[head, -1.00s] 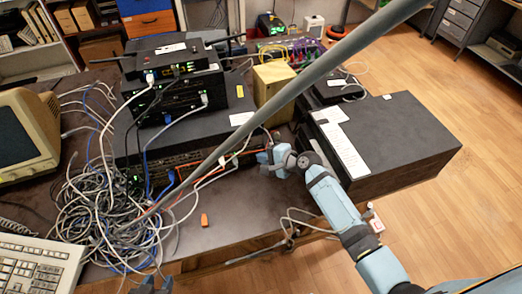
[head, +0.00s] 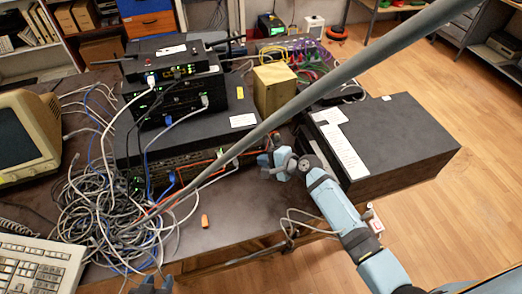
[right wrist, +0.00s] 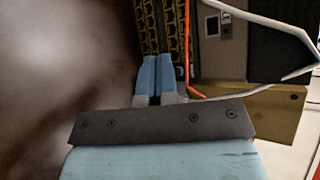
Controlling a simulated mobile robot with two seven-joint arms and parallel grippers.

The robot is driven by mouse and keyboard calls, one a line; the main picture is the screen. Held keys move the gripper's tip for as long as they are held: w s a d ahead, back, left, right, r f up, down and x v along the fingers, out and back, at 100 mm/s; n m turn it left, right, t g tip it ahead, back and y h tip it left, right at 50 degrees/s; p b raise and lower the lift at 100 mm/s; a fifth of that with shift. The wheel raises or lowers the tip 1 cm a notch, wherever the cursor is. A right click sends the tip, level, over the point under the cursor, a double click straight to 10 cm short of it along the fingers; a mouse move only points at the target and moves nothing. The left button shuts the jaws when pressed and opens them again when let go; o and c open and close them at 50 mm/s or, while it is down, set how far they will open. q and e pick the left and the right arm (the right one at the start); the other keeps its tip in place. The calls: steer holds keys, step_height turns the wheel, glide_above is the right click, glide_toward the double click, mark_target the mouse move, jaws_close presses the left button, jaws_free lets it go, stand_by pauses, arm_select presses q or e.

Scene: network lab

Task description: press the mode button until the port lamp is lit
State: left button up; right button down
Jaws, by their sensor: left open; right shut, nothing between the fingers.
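The network switch (head: 190,158) lies under the stacked devices, its port front facing me with cables plugged in. In the right wrist view its gold-edged port rows (right wrist: 165,35) are beside a grey-brown panel (right wrist: 224,55) with a dark square and a small light-marked part. I cannot tell which part is the mode button or whether the port lamp is lit. My right gripper (head: 264,161) is near the switch's right front end; its closed, empty fingers (right wrist: 158,58) point at the ports, contact unclear. My left gripper (head: 154,284) is open at the bottom edge, low and away.
A grey pole (head: 340,80) crosses the view diagonally. Tangled cables (head: 105,205) cover the table's left, near a keyboard (head: 38,268) and monitor (head: 25,135). A large black box (head: 385,145) stands right of the switch. A small orange piece (head: 204,221) lies on clear tabletop.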

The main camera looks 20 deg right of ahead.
steer(key=shift+s, duration=0.25)
steer(key=s+p, duration=0.1)
steer(key=s, duration=0.2)
steer(key=shift+s+r+p, duration=0.15)
steer(key=shift+p, duration=0.25)
steer(key=shift+s, duration=0.8)
steer(key=shift+p, duration=0.3)
steer(key=s+n+h+p, duration=0.1)
steer(key=s+n, duration=0.1)
steer(key=s, duration=0.2)
steer(key=s+d+n+h+p, duration=0.1)
steer(key=s+n+p, duration=0.1)
steer(key=s+n, duration=0.1)
steer(key=s+d+n+h+p, duration=0.1)
steer(key=s+n, duration=0.1)
steer(key=s, duration=0.3)
steer(key=shift+r+n+p, duration=0.3)
steer(key=shift+r+p, duration=0.05)
steer(key=s+d+r+n+t+h+p, duration=0.1)
steer(key=s+r+n+h+p, duration=0.1)
steer(key=s+r+n, duration=0.3)
steer(key=s+n+p, duration=0.1)
steer(key=s+n, duration=0.2)
steer(key=s, duration=0.2)
steer(key=shift+s+d+r+n, duration=0.2)
steer(key=shift+s+n, duration=0.1)
steer(key=shift+n, duration=0.1)
